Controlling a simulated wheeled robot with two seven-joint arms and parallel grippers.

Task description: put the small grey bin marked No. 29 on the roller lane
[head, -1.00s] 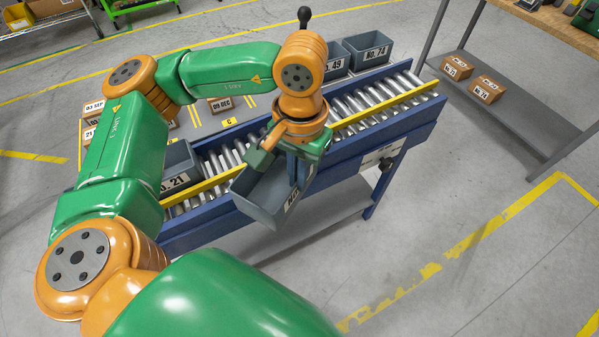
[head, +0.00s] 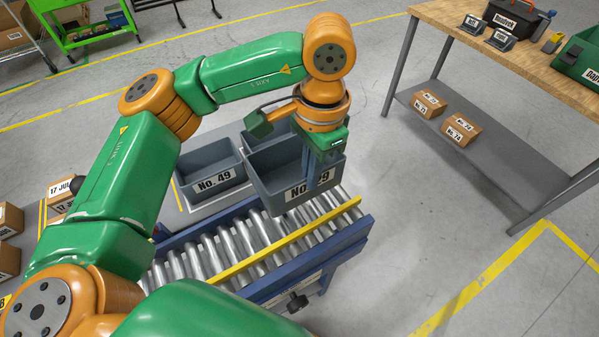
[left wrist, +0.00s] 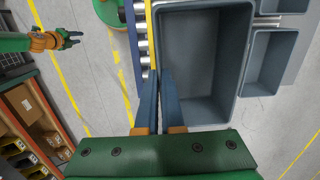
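My left gripper (head: 322,178) is shut on the wall of a small grey bin (head: 268,182). The bin's white label is partly covered by a finger; it seems to read No. 29. The left wrist view shows the empty bin (left wrist: 203,65) and my left gripper's blue fingers (left wrist: 160,100) on either side of its wall. The bin hangs about level over the far right part of the roller lane (head: 205,258); whether it touches the rollers I cannot tell. My right gripper (left wrist: 76,39) shows in the left wrist view, empty, its fingers apart.
A grey bin marked No. 49 (head: 212,170) stands just beyond the lane; another grey bin (head: 278,135) is partly hidden behind the held one. A yellow rail (head: 290,240) runs along the lane. The visible rollers are clear. A wooden-topped bench (head: 470,30) stands right.

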